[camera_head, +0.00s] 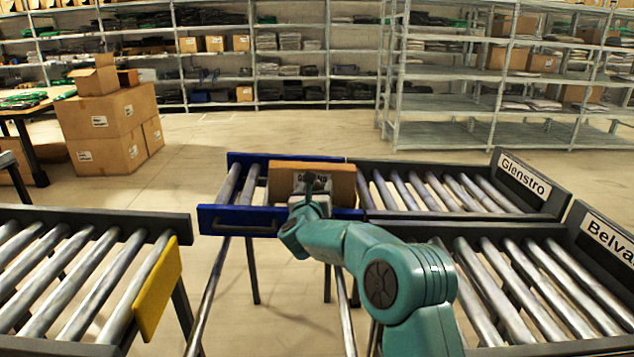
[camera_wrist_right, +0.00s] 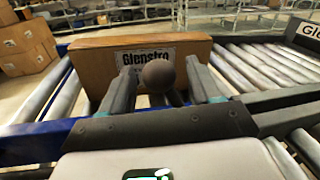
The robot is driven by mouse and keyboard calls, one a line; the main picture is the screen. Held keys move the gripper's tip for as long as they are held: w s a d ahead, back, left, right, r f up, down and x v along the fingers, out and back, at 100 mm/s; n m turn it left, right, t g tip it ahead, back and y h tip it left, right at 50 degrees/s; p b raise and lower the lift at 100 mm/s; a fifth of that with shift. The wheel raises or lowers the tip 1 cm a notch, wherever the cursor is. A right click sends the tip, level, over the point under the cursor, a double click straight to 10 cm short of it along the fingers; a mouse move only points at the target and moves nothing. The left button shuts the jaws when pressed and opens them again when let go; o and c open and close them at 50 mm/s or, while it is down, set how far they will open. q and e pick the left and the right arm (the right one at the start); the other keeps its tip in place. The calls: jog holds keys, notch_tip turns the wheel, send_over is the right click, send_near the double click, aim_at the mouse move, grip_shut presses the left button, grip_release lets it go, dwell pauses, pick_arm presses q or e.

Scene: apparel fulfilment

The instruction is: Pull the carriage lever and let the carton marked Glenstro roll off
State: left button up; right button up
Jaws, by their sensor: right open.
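The brown carton (camera_head: 340,180) sits on the blue carriage (camera_head: 236,221), at its right end beside the Glenstro lane. Its Glenstro label shows on the carton (camera_wrist_right: 95,68) in the right wrist view. A dark round knob, seemingly the carriage lever (camera_wrist_right: 158,74), stands in front of the carton. My right gripper (camera_wrist_right: 160,85) is open, with one finger on each side of the knob; I cannot tell whether they touch it. In the head view my right gripper (camera_head: 308,192) hides part of the carton's front. My left gripper is not in view.
The Glenstro roller lane (camera_head: 440,190) lies right of the carriage, with its sign (camera_head: 525,176) at the far end. The Belva... lane (camera_head: 520,290) is nearer. A roller conveyor (camera_head: 70,285) with a yellow plate (camera_head: 158,290) stands left. Stacked cartons (camera_head: 105,125) stand behind.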

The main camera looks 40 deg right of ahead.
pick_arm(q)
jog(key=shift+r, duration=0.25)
pick_arm(e)
jog(key=shift+x, duration=1.3)
grip_shut()
